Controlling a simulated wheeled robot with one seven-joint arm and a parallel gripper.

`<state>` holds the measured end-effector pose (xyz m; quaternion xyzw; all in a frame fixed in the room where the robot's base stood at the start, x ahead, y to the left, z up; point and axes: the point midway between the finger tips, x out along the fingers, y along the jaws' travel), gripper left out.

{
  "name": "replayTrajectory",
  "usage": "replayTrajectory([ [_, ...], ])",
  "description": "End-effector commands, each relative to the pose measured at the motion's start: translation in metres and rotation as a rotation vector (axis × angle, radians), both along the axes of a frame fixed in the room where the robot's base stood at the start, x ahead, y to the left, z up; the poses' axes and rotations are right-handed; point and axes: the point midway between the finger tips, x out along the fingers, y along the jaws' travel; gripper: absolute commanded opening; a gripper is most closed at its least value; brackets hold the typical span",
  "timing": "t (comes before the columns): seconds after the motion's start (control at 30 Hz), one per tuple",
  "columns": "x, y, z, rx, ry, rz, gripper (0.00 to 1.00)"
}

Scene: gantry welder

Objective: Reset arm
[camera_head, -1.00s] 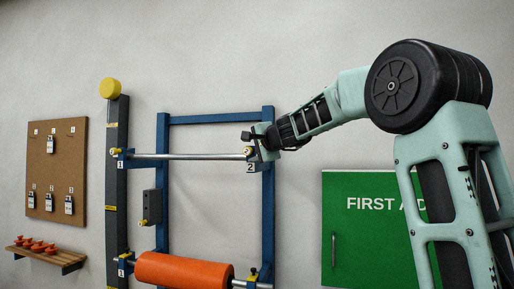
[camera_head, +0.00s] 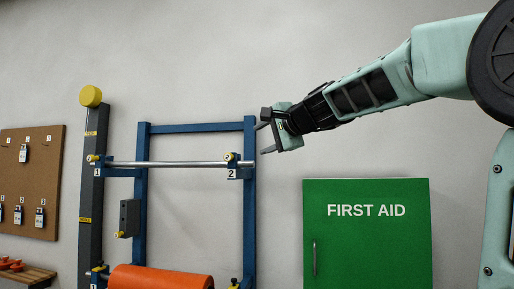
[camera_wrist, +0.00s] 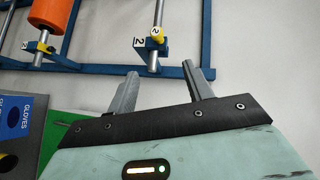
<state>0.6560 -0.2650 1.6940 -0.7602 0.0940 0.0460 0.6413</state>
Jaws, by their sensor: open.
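My gripper (camera_head: 264,139) is open and empty, just right of the blue frame's (camera_head: 250,205) upper right post in the head view. Holder 2 also shows in the wrist view (camera_wrist: 153,43), beyond the fingers. I cannot tell the exact gap between gripper and frame.
An orange roller (camera_head: 162,278) sits low on the frame. A green first aid cabinet (camera_head: 367,245) is on the wall below my arm. A pegboard with padlocks (camera_head: 32,180) hangs at the left, above a wooden shelf (camera_head: 30,276). The wall above the arm is clear.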

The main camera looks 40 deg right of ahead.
Motion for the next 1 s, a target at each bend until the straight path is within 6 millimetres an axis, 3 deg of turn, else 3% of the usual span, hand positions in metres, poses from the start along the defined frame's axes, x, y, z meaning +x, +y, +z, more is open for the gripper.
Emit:
replayTrajectory([
  [0.33,-0.003,0.000,0.000,0.000,0.001,0.000,0.51],
  [0.43,0.006,0.021,-0.026,-0.025,0.051,0.054,0.51],
  [0.57,0.020,0.072,-0.088,-0.101,0.168,0.188,0.51],
  [0.6,0.022,0.091,-0.111,-0.131,0.212,0.240,0.51],
  [0.73,0.018,0.154,-0.184,-0.249,0.345,0.420,0.51],
  [0.87,-0.002,0.214,-0.256,-0.382,0.468,0.615,0.51],
  [1.0,-0.041,0.270,-0.333,-0.549,0.585,0.843,0.51],
])
